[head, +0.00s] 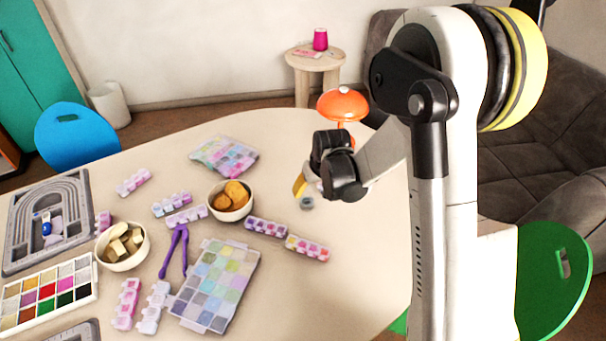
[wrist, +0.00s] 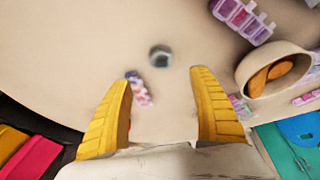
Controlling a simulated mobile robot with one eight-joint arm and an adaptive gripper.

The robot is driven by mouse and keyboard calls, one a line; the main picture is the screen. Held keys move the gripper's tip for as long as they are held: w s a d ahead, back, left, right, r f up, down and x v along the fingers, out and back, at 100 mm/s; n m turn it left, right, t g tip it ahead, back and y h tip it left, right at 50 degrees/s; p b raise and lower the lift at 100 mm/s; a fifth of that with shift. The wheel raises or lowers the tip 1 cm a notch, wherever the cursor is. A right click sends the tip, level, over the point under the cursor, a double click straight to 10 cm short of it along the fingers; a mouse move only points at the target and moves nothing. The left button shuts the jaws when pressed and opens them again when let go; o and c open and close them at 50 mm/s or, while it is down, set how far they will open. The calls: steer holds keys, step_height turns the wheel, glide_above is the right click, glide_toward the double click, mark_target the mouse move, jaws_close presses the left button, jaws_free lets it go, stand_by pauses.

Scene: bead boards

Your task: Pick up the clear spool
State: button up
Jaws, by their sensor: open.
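The clear spool (wrist: 160,56) is a small round grey-blue ring with a dark centre, lying on the table in the upper middle of the wrist view. It also shows in the head view (head: 307,203), just beside my gripper (head: 300,187). In the wrist view my gripper (wrist: 162,76) has its two yellow fingers spread wide. Nothing is held between them. The spool appears beyond the fingertips, roughly centred between them and apart from both. The head view shows only part of one finger; the other is hidden.
A bead strip (wrist: 138,88) lies close to the spool in the wrist view. Bead strips (head: 266,227) and a bowl of orange-brown pieces (head: 222,212) stand to the left in the head view. An orange lamp (head: 342,104) is behind my gripper. Bare table (head: 340,265) lies in front.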

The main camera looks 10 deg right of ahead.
steer(key=b, duration=0.2)
glide_toward(307, 201)
step_height(307, 201, down, 3)
steer(key=shift+w+a+r, duration=0.15)
steer(key=b+x, duration=0.3)
steer(key=x, duration=0.3)
steer(key=shift+r, duration=0.2)
steer(key=c, duration=1.1)
